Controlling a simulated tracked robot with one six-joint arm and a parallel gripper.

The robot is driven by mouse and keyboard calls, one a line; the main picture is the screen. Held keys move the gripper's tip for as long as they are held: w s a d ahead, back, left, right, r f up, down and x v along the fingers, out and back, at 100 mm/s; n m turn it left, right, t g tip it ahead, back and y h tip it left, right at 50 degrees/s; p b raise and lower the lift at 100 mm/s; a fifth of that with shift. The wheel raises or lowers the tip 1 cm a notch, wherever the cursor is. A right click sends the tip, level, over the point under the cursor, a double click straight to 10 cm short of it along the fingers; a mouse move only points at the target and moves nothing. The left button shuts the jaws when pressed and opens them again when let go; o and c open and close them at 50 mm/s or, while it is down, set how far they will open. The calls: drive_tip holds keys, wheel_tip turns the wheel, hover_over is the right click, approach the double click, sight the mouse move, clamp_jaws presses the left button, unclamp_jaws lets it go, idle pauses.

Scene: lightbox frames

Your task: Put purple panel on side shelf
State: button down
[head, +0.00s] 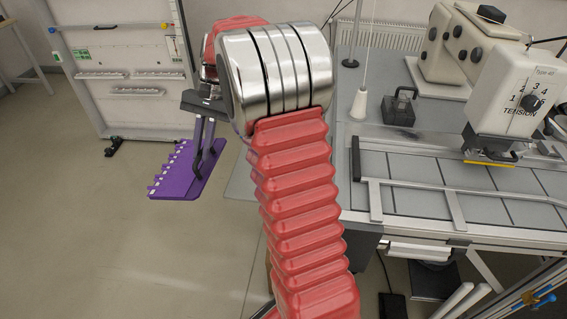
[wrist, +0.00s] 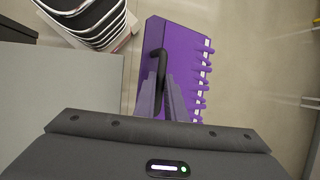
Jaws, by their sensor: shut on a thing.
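The purple panel (head: 178,178) hangs in the air left of my red arm in the head view, over the floor. It is a flat plate with a row of small pegs or tabs along one long edge. My gripper (head: 204,165) is shut on its dark handle. In the wrist view, the panel (wrist: 183,60) lies beyond the fingers, and my gripper (wrist: 166,98) grips the black curved handle (wrist: 161,62). I cannot make out which thing is the side shelf; a white board with narrow ledges (head: 127,75) stands at the back left in the head view.
A grey worktable (head: 240,185) with a sewing machine (head: 510,85) fills the right side. A thread cone (head: 359,104) and a dark block (head: 398,108) stand on it. The floor at left is open. A grey surface (wrist: 70,95) lies left of the panel in the wrist view.

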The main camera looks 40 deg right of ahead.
drive_tip(key=s+d+r+m+t+h, duration=0.2)
drive_tip(key=s+d+m+t, duration=0.1)
drive_tip(key=s+d+m, duration=0.4)
drive_tip(key=s+d+r+m+t+h, duration=0.2)
drive_tip(key=s+d+m, duration=0.5)
drive_tip(key=m, duration=0.3)
drive_tip(key=shift+d+r+m+t, duration=0.3)
drive_tip(key=shift+d+r+t, duration=0.1)
drive_tip(key=shift+d, duration=0.35)
drive_tip(key=shift+f, duration=0.1)
